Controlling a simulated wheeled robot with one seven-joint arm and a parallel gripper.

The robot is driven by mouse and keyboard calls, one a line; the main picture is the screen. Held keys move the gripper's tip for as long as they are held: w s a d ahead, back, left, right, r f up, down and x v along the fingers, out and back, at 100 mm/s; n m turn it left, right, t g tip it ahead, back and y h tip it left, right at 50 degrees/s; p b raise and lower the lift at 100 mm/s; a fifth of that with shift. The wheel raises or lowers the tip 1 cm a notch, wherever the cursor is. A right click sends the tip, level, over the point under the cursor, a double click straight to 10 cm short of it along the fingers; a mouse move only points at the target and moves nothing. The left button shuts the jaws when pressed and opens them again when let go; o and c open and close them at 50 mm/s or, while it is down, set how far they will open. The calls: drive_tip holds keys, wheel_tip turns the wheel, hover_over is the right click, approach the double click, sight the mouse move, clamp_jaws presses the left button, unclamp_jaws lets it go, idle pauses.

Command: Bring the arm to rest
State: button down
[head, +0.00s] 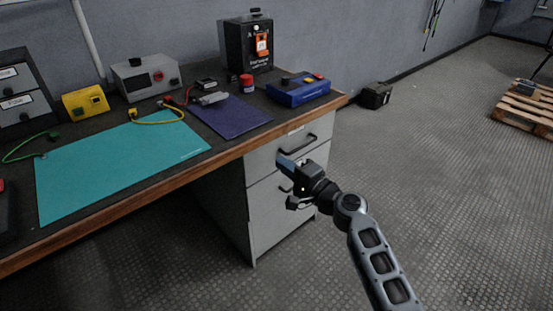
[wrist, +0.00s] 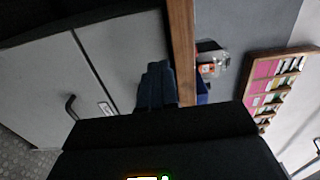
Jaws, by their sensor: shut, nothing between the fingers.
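My gripper (head: 284,161) shows in the head view at the end of my arm, beyond the front edge of the workbench (head: 150,183) and in front of its grey drawers. Its fingers are together with nothing between them. In the wrist view the closed blue-grey fingers (wrist: 157,87) stand before the drawer fronts and the bench's wooden edge (wrist: 182,45). I cannot tell whether the fingertips touch the drawer unit. My arm extends from the lower right of the head view.
On the bench are a teal mat (head: 115,165), a purple mat (head: 228,117), a blue box (head: 298,91), a black unit with an orange switch (head: 247,45) and a yellow box (head: 85,102). Drawer handles (head: 298,145) stick out near my gripper. Open floor (head: 430,170) lies to the right.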

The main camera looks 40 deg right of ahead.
drive_tip(key=shift+s+d, duration=0.1)
drive_tip(key=shift+s, duration=2.6)
drive_tip(key=s+a+f+n+g+h, duration=0.1)
drive_tip(key=s+a+f+n+g, duration=0.1)
drive_tip(key=s+a+f, duration=0.35)
drive_tip(key=s+a+f+n+g, duration=0.1)
drive_tip(key=s+a+f+n, duration=0.1)
drive_tip(key=s, duration=0.6)
drive_tip(key=s+a+r+n+g+h, duration=0.1)
drive_tip(key=s+a+n, duration=0.15)
drive_tip(key=s, duration=0.45)
drive_tip(key=s+a+r+n, duration=0.2)
drive_tip(key=s+n, duration=0.1)
drive_tip(key=s, duration=0.3)
drive_tip(key=s+a+r+n+y, duration=0.1)
drive_tip(key=s+a+r+n, duration=0.4)
drive_tip(key=s+r+n, duration=0.5)
wheel_tip(320, 180, up, 17)
drive_tip(key=s+m+p, duration=0.2)
drive_tip(key=p, duration=1.3)
drive_tip(key=shift+a+r+t, duration=0.2)
drive_tip(key=shift+t, duration=0.2)
